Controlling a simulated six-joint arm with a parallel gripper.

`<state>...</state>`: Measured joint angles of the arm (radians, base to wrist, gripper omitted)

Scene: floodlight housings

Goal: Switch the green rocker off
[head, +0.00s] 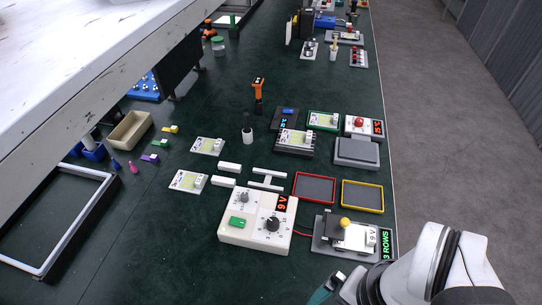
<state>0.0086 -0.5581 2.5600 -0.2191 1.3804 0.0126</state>
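The green rocker (238,222) sits on the front left of a cream control box (257,238). Its on or off position is too small to make out. The box also carries a black knob (272,224), a smaller grey dial (244,197) and a display (282,204) with lit red characters that look like "9 V". My gripper (332,285) shows only in part at the bottom edge, in front of and to the right of the box, apart from the rocker. Whether its fingers are open or shut is not clear.
Right of the box stands a grey fixture (326,246) with a yellow-topped post (345,223) and a green "3 ROWS" display (386,245). Red (314,202) and yellow (362,210) framed trays lie behind. A white-edged frame (90,249) lies left. Green tabletop is clear left of the box.

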